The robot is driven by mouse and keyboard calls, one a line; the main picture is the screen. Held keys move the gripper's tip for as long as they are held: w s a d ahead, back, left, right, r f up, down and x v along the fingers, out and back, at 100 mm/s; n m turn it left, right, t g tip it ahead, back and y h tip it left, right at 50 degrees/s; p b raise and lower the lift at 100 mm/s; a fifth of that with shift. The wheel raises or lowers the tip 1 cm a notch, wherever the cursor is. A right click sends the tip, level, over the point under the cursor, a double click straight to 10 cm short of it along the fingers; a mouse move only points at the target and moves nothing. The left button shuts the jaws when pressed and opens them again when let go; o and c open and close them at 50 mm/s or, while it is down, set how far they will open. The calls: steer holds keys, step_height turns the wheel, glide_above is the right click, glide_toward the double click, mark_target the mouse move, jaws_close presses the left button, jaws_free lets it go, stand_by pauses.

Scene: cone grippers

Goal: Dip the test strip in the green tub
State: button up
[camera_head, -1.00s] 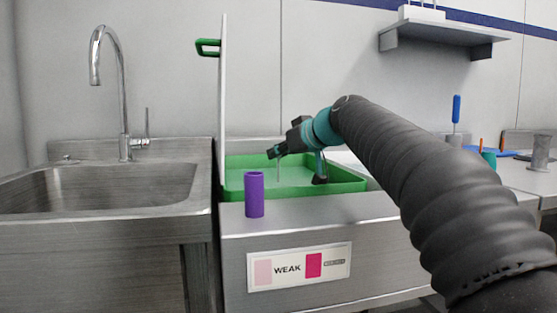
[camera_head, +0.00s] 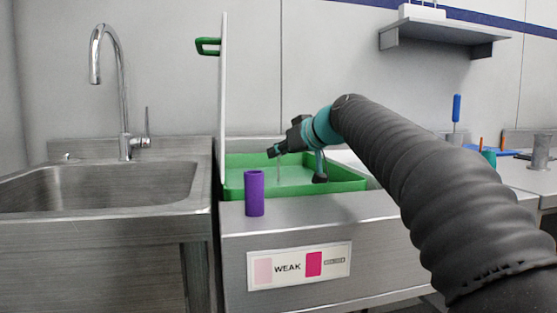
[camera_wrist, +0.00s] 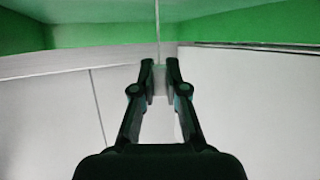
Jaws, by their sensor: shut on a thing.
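The green tub (camera_head: 347,186) is set into the steel counter, with its lid (camera_head: 222,95) standing upright at its left side. My gripper (camera_head: 275,152) is over the tub, pointing left and tilted a little down. It is shut on the test strip (camera_head: 279,168), a thin pale strip that hangs down inside the tub's outline. In the wrist view my gripper (camera_wrist: 158,72) has the strip (camera_wrist: 156,45) between its fingertips, and green tub walls (camera_wrist: 240,25) show at the top. I cannot tell whether the strip's lower end touches the liquid.
A purple cylinder (camera_head: 254,193) stands upright on the counter's front edge before the tub. A label reading WEAK (camera_head: 298,266) is on the front panel. A sink with a tap (camera_head: 124,95) is at left. A wall shelf (camera_head: 440,38) hangs at upper right.

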steer(key=shift+r, duration=0.1)
steer(key=shift+r+p, duration=4.5)
steer(key=shift+r, duration=0.85)
step_height(320, 180, up, 4)
steer(key=p, duration=0.3)
